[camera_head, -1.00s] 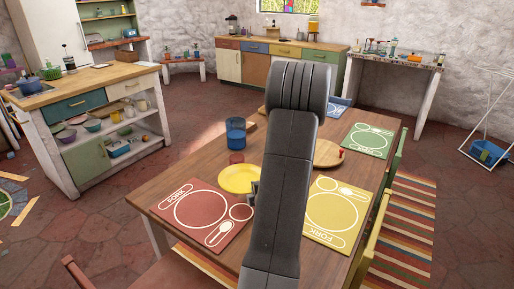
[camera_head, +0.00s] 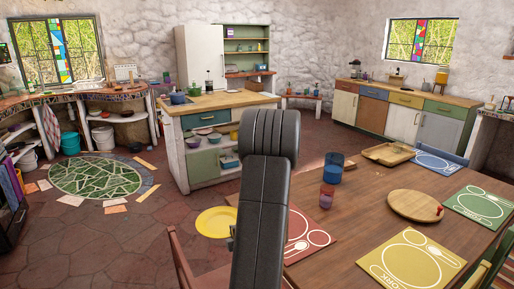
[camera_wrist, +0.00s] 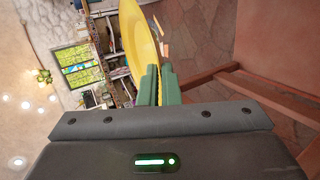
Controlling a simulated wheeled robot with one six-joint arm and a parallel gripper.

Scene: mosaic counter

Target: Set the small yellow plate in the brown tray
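The small yellow plate (camera_head: 216,222) is off the table, in the air to the left of it in the head view. In the wrist view the plate (camera_wrist: 136,38) stands edge-on, with its rim between the two green fingers of my gripper (camera_wrist: 159,85). My gripper is shut on that rim; in the head view it (camera_head: 233,238) is mostly hidden behind my arm. The brown tray (camera_head: 375,155) lies at the far end of the dining table, well apart from the plate, and looks empty.
The dining table (camera_head: 350,216) holds a blue cup (camera_head: 332,170), a smaller reddish cup (camera_head: 326,197), a round wooden board (camera_head: 412,205) and several printed placemats. A chair (camera_head: 181,262) stands at the near left. A kitchen island (camera_head: 205,165) stands behind; open floor lies left.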

